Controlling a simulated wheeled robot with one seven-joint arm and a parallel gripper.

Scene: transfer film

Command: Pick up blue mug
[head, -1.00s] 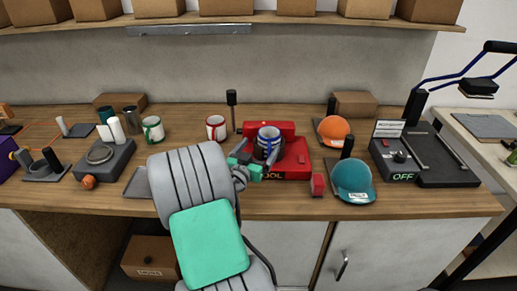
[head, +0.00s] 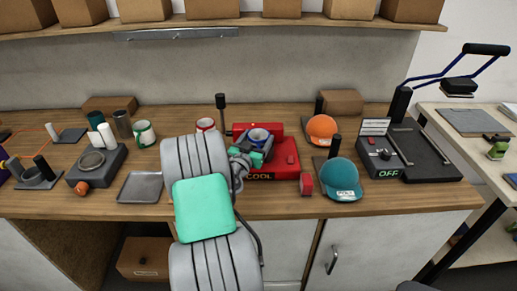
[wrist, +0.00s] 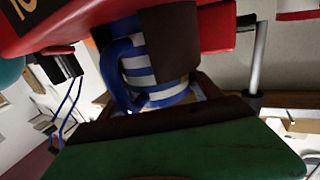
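The blue mug (head: 259,135), with white stripes and a blue handle, is held upright in the red press (head: 287,158) marked COOL. My gripper (head: 256,155) is at the near side of the mug, over the front of the press, and hides the mug's lower part in the head view. In the wrist view the mug's striped side and handle (wrist: 125,75) are close in front of the gripper, partly behind a dark brown block. Whether the fingers touch the mug, and how far apart they are, cannot be told.
A red-trimmed mug (head: 205,125) and a green-trimmed mug (head: 144,133) stand to the left. A grey tray (head: 141,187) lies at the front left.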

